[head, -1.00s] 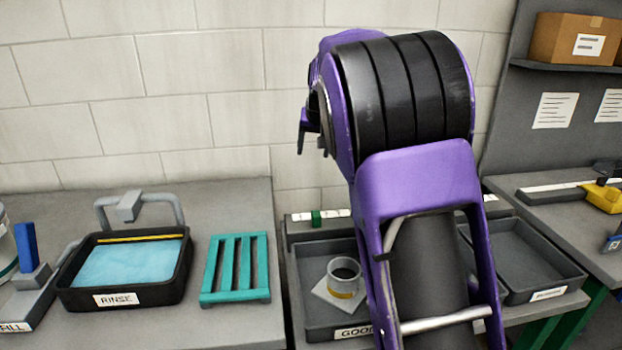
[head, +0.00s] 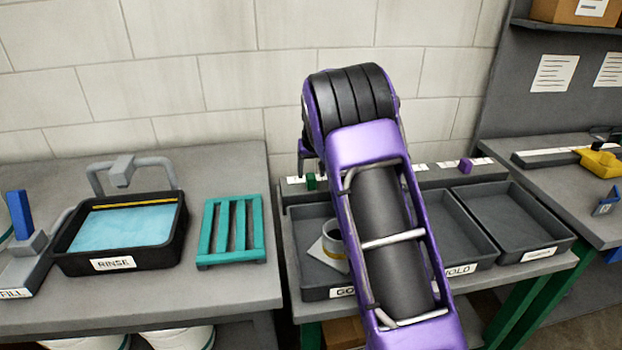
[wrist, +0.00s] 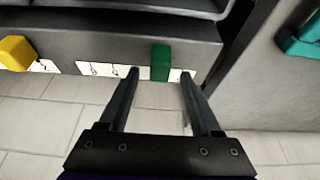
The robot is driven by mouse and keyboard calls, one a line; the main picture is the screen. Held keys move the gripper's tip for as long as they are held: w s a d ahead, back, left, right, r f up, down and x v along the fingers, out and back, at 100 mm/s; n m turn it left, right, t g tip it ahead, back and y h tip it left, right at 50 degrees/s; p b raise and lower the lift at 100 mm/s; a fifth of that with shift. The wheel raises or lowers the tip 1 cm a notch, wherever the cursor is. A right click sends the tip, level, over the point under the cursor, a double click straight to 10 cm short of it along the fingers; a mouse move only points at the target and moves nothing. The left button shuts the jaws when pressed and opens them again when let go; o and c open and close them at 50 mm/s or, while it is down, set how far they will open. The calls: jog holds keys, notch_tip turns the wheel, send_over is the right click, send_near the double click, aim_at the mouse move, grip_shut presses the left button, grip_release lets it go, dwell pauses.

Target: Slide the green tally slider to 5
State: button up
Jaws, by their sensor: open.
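The green tally slider (head: 311,181) sits on the rail with white number strips at the back of the bench, near the rail's left end. In the wrist view the green slider (wrist: 160,60) shows between my two fingertips, with a gap on each side. My gripper (wrist: 160,73) is open and empty. In the head view my gripper (head: 308,168) is just above and behind the green slider, partly hidden by my arm. I cannot tell whether the fingertips reach down past the slider's top. Strip marks (wrist: 105,70) show in the wrist view, too small to read surely.
A yellow slider (wrist: 16,53) and a purple slider (head: 466,166) sit on the same rail. A teal rack (head: 231,230) and rinse tub (head: 122,262) are left.

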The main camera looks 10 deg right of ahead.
aim_at(311, 176)
jog(key=shift+x, duration=1.8)
grip_shut()
